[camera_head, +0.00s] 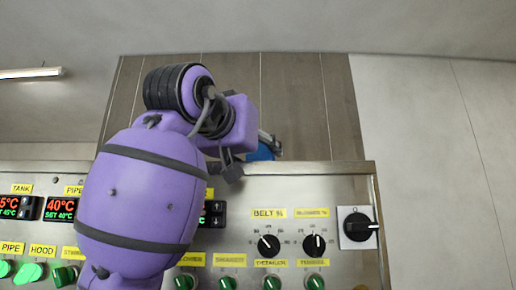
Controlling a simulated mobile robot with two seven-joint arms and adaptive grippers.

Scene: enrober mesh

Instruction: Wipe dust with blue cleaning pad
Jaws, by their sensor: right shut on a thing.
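The blue cleaning pad (261,153) shows as a small blue patch at the top edge of the control panel. My right gripper (252,150) is shut on it, just beyond my purple arm. The gripper's housing and my wrist hide most of the pad and the fingers. I cannot tell whether the pad touches a surface. No dust can be made out. My left gripper is not in view.
A metal control panel (330,188) spans the lower part, with red displays, green buttons, knobs and a black rotary switch (358,226) at right. My arm covers its middle-left. Behind it lies a brown-grey panelled surface (300,110). Pale floor or wall is clear at right.

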